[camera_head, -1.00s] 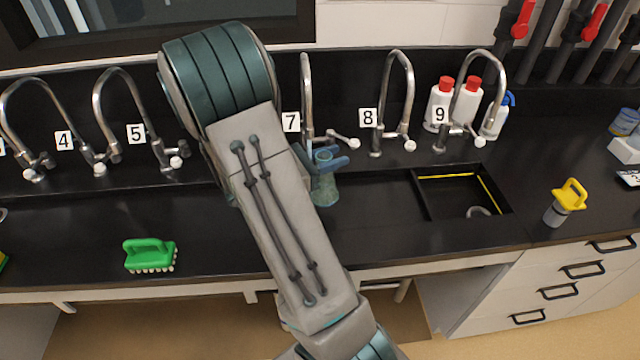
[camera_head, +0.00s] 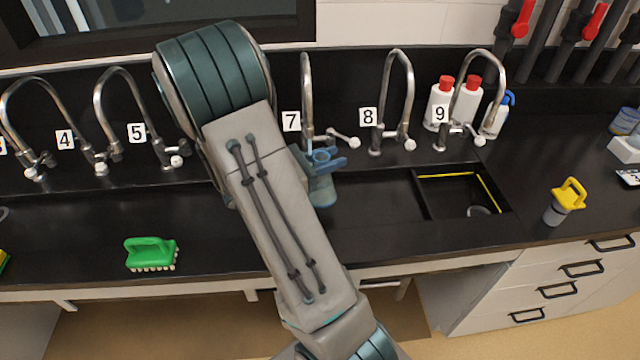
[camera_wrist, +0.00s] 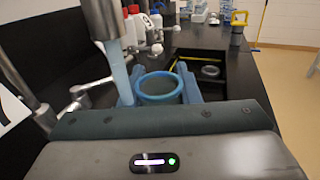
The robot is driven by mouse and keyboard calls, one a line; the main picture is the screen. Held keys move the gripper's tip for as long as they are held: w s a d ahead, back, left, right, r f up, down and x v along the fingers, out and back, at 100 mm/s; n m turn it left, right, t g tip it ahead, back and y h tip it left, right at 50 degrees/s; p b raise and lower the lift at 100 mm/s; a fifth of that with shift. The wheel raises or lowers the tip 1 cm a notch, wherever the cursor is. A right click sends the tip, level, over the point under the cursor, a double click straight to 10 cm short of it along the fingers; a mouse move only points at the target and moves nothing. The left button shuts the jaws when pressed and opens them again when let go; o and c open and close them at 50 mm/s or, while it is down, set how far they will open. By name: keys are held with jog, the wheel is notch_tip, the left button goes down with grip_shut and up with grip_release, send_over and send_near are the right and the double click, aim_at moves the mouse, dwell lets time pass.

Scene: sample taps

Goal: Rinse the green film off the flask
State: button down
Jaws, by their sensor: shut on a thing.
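The flask (camera_head: 322,188) is blue and partly hidden behind my arm, below tap 7 (camera_head: 306,95). I make out no clear green film on the part that shows. In the wrist view its round blue mouth (camera_wrist: 158,86) faces up between my fingers. My gripper (camera_head: 322,162) is shut on the flask and holds it near the tap; both fingers also show in the wrist view (camera_wrist: 157,88). A pale blue stream of water (camera_wrist: 121,76) falls from the spout, close to the left side of the flask mouth. The flask's lower part is hidden in the wrist view.
Other numbered taps, such as tap 8 (camera_head: 397,90), line the back. A sunken basin (camera_head: 460,193) lies to the right. A green brush (camera_head: 150,254) stands at left and a yellow-handled tool (camera_head: 564,202) at right. White bottles (camera_head: 440,103) stand behind tap 9.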

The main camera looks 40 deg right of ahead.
jog(key=shift+w+d, duration=0.1)
jog(key=shift+d, duration=0.3)
jog(key=shift+a, duration=0.15)
jog(key=shift+a, duration=0.45)
jog(key=shift+s, duration=0.25)
jog(key=s+d, duration=0.2)
jog(key=s, duration=0.5)
jog(key=shift+s, duration=0.3)
jog(key=shift+r+p, duration=0.1)
jog(key=shift+p, duration=0.2)
dwell(1.4)
